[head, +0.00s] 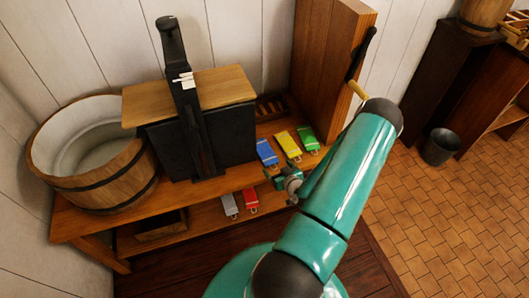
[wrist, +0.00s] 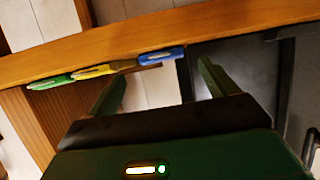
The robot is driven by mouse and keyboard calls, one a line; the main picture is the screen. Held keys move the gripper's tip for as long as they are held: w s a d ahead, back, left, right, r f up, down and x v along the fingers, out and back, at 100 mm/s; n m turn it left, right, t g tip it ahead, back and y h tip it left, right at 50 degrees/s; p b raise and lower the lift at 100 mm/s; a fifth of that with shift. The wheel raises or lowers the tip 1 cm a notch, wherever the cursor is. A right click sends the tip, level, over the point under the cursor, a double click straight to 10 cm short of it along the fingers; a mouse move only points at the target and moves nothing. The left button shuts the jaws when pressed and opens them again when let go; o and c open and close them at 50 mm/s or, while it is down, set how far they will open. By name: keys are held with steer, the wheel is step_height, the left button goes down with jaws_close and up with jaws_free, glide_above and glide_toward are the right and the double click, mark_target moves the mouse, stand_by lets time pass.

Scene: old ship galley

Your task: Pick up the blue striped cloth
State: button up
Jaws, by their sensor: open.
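The blue cloth (head: 267,152) lies on the upper wooden bench top in the head view, at the left end of a row of three cloths. Its stripes are too small to make out clearly. It also shows in the wrist view (wrist: 162,55), at the edge of the wood and in line with the gap between my fingers. My gripper (head: 279,182) is open and empty. It is in front of the bench, below the blue cloth in the head view, and apart from it.
A yellow cloth (head: 288,144) and a green cloth (head: 307,137) lie to the right of the blue one. A grey cloth (head: 229,205) and a red cloth (head: 251,200) lie on the lower shelf. A wooden tub (head: 140,178) stands left. A tall wooden panel (head: 325,70) stands behind right.

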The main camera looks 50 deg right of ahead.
mark_target(272, 162)
steer(key=x, duration=0.4)
steer(key=shift+w+a+f, duration=0.1)
steer(key=c, duration=1.1)
